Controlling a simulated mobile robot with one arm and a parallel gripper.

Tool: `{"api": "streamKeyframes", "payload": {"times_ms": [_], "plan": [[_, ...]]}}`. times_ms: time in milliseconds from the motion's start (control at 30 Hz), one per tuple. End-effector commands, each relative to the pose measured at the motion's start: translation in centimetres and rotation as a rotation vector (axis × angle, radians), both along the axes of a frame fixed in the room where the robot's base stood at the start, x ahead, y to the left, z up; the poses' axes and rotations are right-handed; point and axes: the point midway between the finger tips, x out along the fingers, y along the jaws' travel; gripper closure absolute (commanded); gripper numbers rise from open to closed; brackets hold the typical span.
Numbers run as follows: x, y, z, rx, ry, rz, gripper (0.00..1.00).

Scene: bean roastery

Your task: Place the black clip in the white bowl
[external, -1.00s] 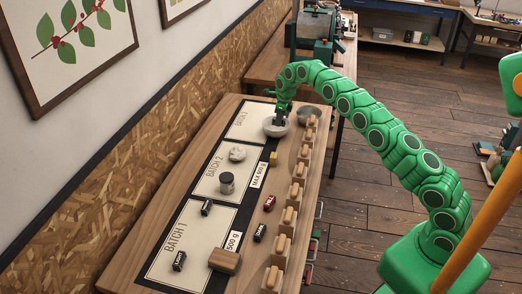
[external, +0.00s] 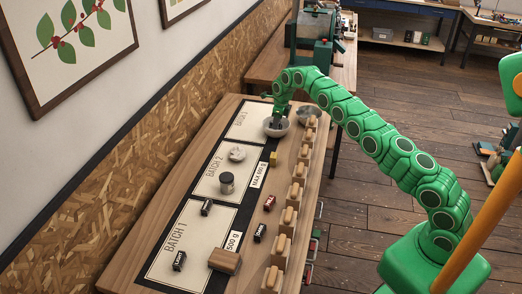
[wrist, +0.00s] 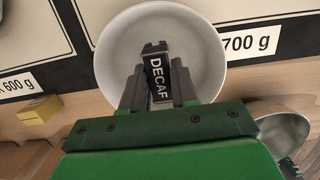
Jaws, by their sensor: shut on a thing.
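The white bowl (external: 286,131) stands at the far end of the wooden table, by the BATCH 3 panel. It also fills the upper middle of the wrist view (wrist: 207,50). My gripper (external: 277,121) reaches down into the bowl from above. In the wrist view, its two fingers (wrist: 157,84) are shut on a black clip (wrist: 157,70) with DECAF in white letters. The clip is over the bowl's inside; I cannot tell whether it touches the bottom. In the external view the fingers largely hide the clip.
A metal bowl (external: 309,112) stands close right of the white bowl. A yellow block (external: 273,158), a small pale dish (external: 237,153), a dark jar (external: 227,184) and a red clip (external: 270,202) are nearer. Other black clips (external: 180,261) lie around. Wooden holders line the right edge.

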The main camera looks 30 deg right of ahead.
Motion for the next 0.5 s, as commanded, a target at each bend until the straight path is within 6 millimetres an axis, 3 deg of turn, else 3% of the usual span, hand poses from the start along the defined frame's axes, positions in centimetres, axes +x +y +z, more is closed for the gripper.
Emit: {"api": "streamKeyframes", "payload": {"times_ms": [300,500], "plan": [[0.0,0.0,-2.3,0.0,0.001,0.0,1.0],[0.0,0.0,-2.5,0.0,0.0,0.0,1.0]]}}
